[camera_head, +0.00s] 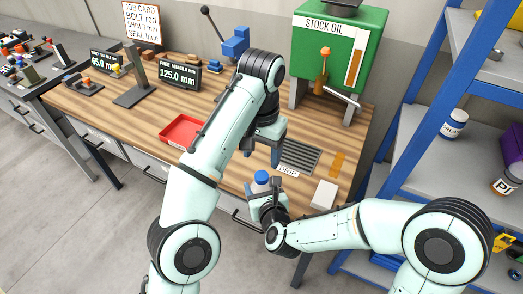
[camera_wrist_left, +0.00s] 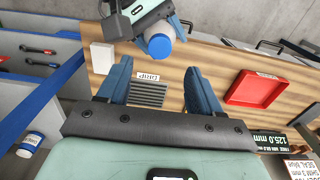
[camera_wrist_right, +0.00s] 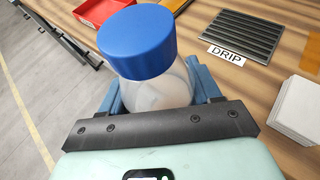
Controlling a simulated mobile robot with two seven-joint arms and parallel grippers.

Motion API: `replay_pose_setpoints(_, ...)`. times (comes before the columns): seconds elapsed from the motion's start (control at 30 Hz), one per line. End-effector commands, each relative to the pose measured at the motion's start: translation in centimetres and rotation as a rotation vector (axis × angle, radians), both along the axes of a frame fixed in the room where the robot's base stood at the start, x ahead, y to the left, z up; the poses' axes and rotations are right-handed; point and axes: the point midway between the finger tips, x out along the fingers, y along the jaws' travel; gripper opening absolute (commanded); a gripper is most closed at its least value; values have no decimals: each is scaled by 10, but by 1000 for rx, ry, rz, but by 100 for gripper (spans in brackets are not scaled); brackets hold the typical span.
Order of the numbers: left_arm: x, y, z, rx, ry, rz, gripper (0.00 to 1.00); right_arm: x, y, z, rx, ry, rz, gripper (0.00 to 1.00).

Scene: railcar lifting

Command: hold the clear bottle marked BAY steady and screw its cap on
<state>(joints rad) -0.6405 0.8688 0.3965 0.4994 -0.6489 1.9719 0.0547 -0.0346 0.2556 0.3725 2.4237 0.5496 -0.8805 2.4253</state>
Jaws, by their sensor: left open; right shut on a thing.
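The clear bottle (camera_wrist_right: 155,92) stands upright between the fingers of my right gripper (camera_wrist_right: 158,98), which is shut on it at the table's front edge. A blue cap (camera_wrist_right: 137,40) sits on top of the bottle; how tightly it is seated cannot be told. The cap also shows in the head view (camera_head: 261,177) and in the left wrist view (camera_wrist_left: 158,44). No BAY marking is visible. My left gripper (camera_head: 264,152) is open and empty above the workbench, behind the bottle. In the left wrist view its fingers (camera_wrist_left: 160,90) are apart, and the cap lies beyond their tips.
A ribbed DRIP grate (camera_head: 299,156) and a white block (camera_head: 324,195) lie right of the bottle. A red tray (camera_head: 181,131) is to the left. The green STOCK OIL tank (camera_head: 337,45) stands behind. Blue-framed shelves (camera_head: 392,150) border the right side.

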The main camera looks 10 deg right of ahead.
Motion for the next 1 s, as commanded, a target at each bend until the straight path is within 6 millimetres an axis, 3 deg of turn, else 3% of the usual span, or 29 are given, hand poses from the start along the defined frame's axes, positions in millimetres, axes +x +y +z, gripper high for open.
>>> replay_pose_setpoints(0.7,2,0,-1,-3,-5,3,65,0,0,0,0,-1,0,0)
replay_pose_setpoints(0.87,23,-2,-18,-35,-61,31,65,0,0,0,0,-1,0,0)
replay_pose_setpoints(1.0,56,-5,-48,-102,-151,79,65,0,0,0,0,-1,0,0)
